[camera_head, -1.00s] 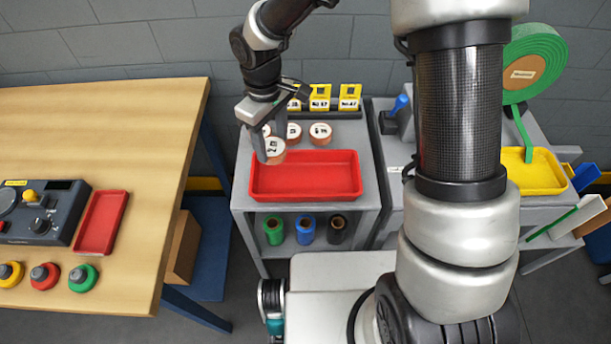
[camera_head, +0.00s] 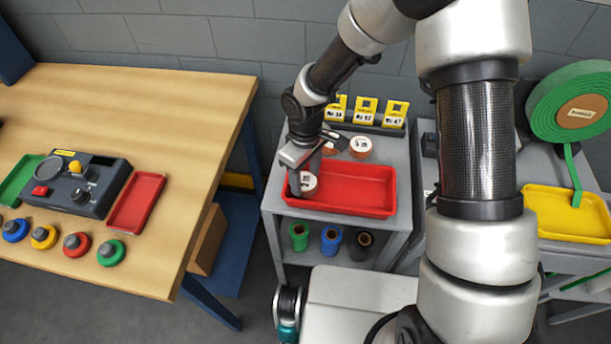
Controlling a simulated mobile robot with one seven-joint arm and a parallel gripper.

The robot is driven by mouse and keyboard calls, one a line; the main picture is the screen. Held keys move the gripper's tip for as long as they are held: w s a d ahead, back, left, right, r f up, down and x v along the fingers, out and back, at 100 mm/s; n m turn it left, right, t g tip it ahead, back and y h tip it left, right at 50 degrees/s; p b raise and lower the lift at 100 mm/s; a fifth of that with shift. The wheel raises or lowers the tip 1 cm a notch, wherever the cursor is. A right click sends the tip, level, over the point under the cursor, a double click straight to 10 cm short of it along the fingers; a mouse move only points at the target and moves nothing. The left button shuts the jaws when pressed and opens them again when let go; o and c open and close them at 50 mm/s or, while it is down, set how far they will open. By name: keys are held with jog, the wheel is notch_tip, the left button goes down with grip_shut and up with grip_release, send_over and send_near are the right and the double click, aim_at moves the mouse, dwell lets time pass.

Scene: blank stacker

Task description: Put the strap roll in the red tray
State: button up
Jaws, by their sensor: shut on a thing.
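The strap roll (camera_head: 308,184), a small copper-sided roll with a white printed label on top, is held in my gripper (camera_head: 305,178). My gripper is shut on it, over the left end of the red tray (camera_head: 362,200). The fingers partly hide the roll, and I cannot tell whether it touches the tray floor. The red tray is wide and shallow, stands on the grey cart and looks otherwise empty.
Similar rolls (camera_head: 361,146) stand behind the tray, before yellow numbered holders (camera_head: 364,111). Green, blue and black spools (camera_head: 331,238) sit on the shelf below. A smaller red tray (camera_head: 136,202) lies on the wooden table. A yellow tray (camera_head: 567,214) and big green reel (camera_head: 572,103) are at right.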

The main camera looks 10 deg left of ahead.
aim_at(306, 181)
jog(key=shift+f, duration=0.2)
jog(key=o, duration=1.1)
jog(key=shift+r, duration=0.1)
jog(key=shift+c, duration=0.2)
notch_tip(306, 181, up, 12)
jog(key=p, duration=0.1)
jog(key=shift+r, duration=0.25)
